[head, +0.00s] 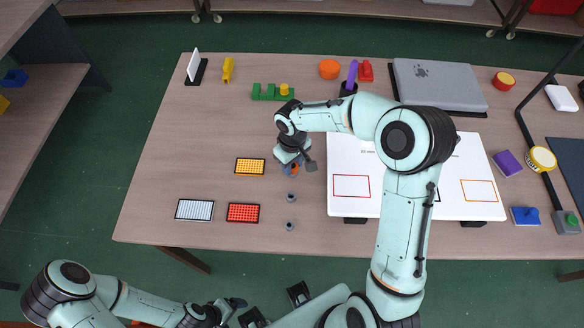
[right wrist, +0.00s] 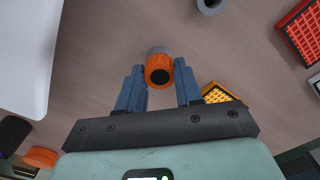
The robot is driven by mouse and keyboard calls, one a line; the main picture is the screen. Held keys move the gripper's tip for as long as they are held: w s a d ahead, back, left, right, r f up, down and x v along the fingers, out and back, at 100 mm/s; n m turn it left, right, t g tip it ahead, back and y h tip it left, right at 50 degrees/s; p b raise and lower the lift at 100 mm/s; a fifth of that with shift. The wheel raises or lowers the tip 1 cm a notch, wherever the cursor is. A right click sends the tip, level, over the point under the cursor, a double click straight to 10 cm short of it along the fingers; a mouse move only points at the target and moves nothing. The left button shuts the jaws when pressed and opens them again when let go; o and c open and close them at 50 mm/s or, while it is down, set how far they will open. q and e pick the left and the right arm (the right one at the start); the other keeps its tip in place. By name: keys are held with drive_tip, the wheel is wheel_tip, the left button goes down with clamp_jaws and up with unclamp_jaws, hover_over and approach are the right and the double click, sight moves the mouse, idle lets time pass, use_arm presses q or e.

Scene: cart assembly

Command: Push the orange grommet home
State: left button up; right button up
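The orange grommet (right wrist: 158,71) is a short ring with a dark hole, at a grey post (right wrist: 155,51) in the right wrist view. How far it sits on the post cannot be told. In the head view the orange grommet (head: 294,167) is small and partly covered. My right gripper (right wrist: 160,84) has one blue finger on each side of the grommet, with no clear gap, and looks shut on it. In the head view my right gripper (head: 290,167) is over the table's middle. My left gripper (head: 237,303) is low in front of the table, its opening unclear.
Two more grey posts (head: 291,197) stand nearer the front edge. Yellow (head: 250,166), red (head: 243,212) and white (head: 195,209) grid trays lie to the left. A white board (head: 400,200) is close on the right. A grey laptop (head: 438,84) lies behind it.

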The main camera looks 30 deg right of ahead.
sight(293, 166)
drive_tip(key=shift+c, duration=0.4)
drive_tip(key=shift+r+p, duration=1.05)
drive_tip(key=shift+r, duration=1.1)
use_arm(q)
drive_tip(key=w+r, duration=0.1)
drive_tip(key=r, duration=0.1)
drive_tip(key=shift+w+r, duration=0.3)
drive_tip(key=shift+w, duration=0.05)
use_arm(e)
drive_tip(key=shift+f, duration=0.1)
use_arm(q)
drive_tip(key=shift+s, duration=0.15)
use_arm(e)
drive_tip(key=shift+s, duration=0.15)
